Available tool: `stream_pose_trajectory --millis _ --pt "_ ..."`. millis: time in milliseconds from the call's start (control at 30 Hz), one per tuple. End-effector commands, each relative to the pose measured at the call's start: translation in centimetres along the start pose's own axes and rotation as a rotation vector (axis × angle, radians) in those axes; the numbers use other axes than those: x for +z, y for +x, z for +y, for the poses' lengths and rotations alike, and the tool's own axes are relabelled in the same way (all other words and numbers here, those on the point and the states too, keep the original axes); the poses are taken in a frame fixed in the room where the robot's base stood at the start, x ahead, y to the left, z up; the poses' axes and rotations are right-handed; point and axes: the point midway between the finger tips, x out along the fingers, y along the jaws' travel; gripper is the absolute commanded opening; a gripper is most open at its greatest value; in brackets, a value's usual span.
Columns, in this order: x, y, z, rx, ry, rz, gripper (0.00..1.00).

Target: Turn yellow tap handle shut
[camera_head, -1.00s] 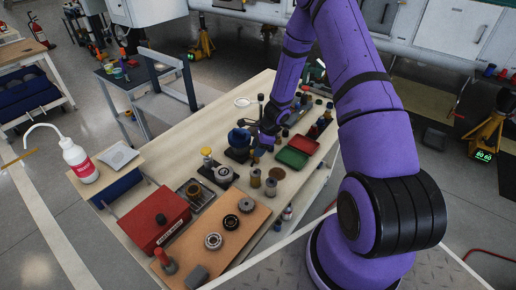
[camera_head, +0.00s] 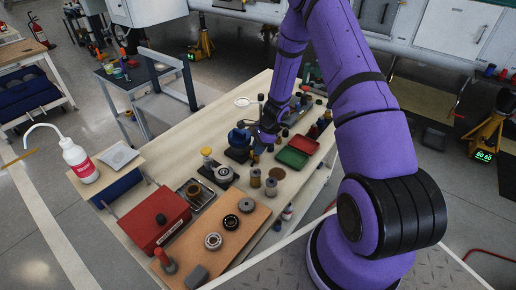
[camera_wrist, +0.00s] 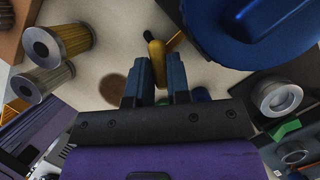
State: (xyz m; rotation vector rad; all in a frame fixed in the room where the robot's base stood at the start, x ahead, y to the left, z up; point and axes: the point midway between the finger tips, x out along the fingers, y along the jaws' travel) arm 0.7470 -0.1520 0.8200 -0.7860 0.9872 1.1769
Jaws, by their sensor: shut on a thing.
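In the head view my gripper (camera_head: 264,141) is at this blue body's right side, and the handle is too small to make out clearly.
Two metal-ended cylinders (camera_wrist: 62,42) lie left of my fingers in the wrist view. In the head view, green (camera_head: 291,157) and red (camera_head: 304,144) trays are right of the gripper, and a red box (camera_head: 154,217) stands at the front. The bench is crowded with small parts.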

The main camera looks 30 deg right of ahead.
Motion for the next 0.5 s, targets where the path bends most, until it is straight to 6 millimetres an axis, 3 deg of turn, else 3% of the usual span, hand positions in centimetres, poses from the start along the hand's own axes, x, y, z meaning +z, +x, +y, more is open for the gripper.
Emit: stream_pose_trajectory --millis 500 --pt "0.05 0.03 -0.36 0.161 -0.392 0.001 0.00"
